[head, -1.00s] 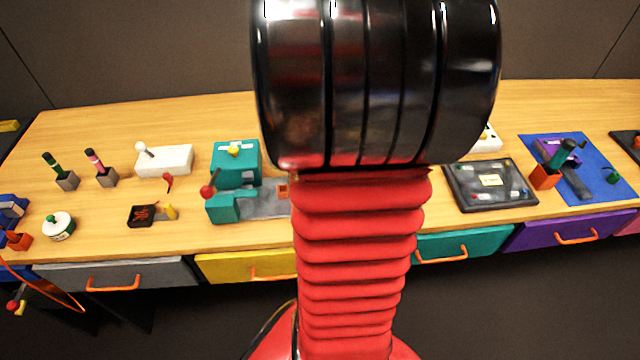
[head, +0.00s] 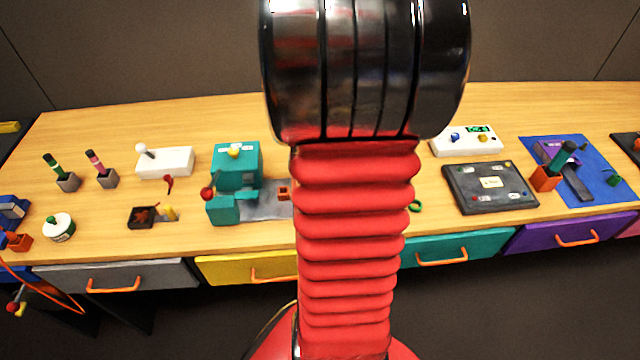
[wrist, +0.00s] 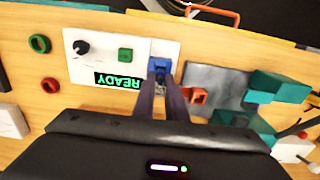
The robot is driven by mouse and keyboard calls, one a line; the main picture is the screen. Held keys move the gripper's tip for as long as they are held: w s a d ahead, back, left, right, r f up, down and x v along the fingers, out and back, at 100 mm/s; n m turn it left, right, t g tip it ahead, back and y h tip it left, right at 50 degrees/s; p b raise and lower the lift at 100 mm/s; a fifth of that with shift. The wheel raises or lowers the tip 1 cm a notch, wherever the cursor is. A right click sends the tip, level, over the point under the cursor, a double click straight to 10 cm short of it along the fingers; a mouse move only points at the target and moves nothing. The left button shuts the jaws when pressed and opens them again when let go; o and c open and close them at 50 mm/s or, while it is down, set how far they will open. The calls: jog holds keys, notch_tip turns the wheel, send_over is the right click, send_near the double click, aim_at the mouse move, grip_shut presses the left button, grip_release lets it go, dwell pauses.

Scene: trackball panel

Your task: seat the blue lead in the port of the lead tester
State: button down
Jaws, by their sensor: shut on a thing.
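The lead tester (wrist: 82,54) is a white box with a black knob, a green button and a lit READY display, upside down in the wrist view. My gripper (wrist: 162,82) is shut on the blue lead (wrist: 159,65), at the tester's end nearest the teal machine. The lead's tip and the port are hidden or too small, so I cannot tell whether the lead is in the port or just above it. In the head view my arm hides the tester, the lead and my gripper.
The teal machine (head: 236,152) with its grey plate and an orange block (wrist: 196,96) stands close beside the tester. A green ring (wrist: 39,43) and a red ring (wrist: 50,85) lie on its other side. Another white box (head: 465,143) and a dark tray (head: 490,203) stand to the right.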

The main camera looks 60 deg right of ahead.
jog(key=c, duration=1.8)
grip_release()
jog(key=shift+f, duration=0.1)
notch_tip(320, 180, up, 12)
jog(key=w+a+r+n+t, duration=0.1)
jog(key=a+n+t, duration=0.1)
jog(key=a, duration=0.8)
jog(key=w+a+r+n+t, duration=0.1)
jog(key=a+n, duration=0.3)
jog(key=a, duration=0.6)
jog(key=w+a+r+n+t, duration=0.1)
jog(key=a+r+n+t, duration=0.1)
jog(key=a, duration=0.9)
jog(key=shift+r+n+t, duration=0.3)
jog(key=shift+r+n, duration=0.4)
jog(key=shift+n, duration=0.2)
